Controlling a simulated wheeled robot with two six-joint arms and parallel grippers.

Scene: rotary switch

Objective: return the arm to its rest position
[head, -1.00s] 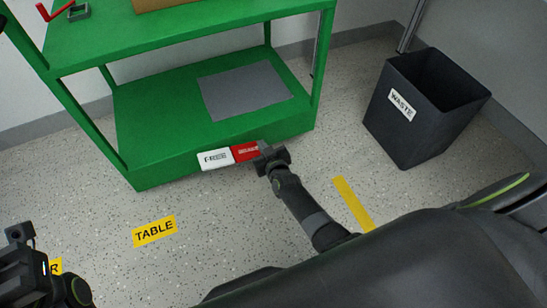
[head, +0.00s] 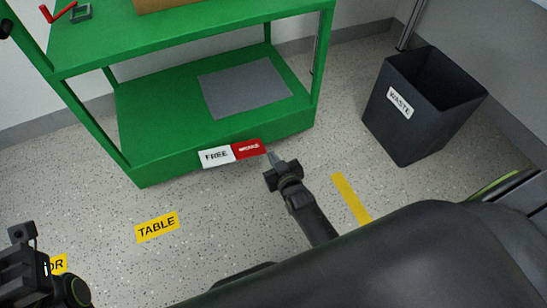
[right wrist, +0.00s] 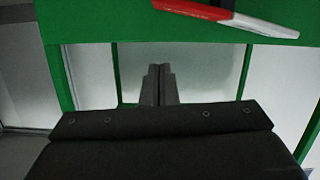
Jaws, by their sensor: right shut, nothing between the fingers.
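My right gripper (head: 271,157) is shut and empty, just right of and below the red end of the sign plate. It also shows in the right wrist view (right wrist: 158,75), its two fingers together and apart from the plate. The sign plate (head: 232,152) is white on the left, reading FREE, and red on the right, on the front edge of the green cart's lower shelf. It also shows at the top of the right wrist view (right wrist: 222,15), tilted there. My left gripper (head: 22,240) is at the lower left edge, partly cut off; its jaws cannot be made out.
The green cart (head: 150,160) stands at the back, with a grey mat (head: 245,90) on its lower shelf and a red crank handle (head: 58,13) on top. A black waste bin (head: 415,110) stands at the right. Yellow floor labels lie on open speckled floor.

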